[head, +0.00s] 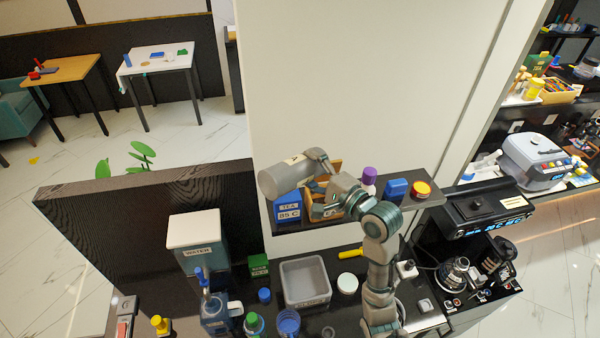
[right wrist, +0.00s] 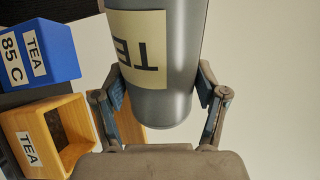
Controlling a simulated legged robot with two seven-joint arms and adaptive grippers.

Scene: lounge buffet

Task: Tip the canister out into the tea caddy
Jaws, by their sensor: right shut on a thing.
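My right gripper (right wrist: 160,92) is shut on a grey cylindrical canister (right wrist: 180,50) with a cream TEA label, upside down in the right wrist view. In the head view the canister (head: 284,176) lies tilted almost on its side above the shelf, its far end toward the left. Below it stand a wooden open box labelled TEA (right wrist: 77,145) and a blue box labelled TEA 85 C (head: 288,210). The wooden box is partly hidden by the canister and my right arm in the head view. The canister's mouth and contents are not visible. My left gripper is not in view.
The dark shelf (head: 290,228) also holds a purple-capped bottle (head: 369,178), a blue container (head: 396,189) and a red-and-yellow tin (head: 421,189). On the counter below are a grey bin (head: 304,282), a water dispenser (head: 197,243) and several jars. A pale wall stands behind.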

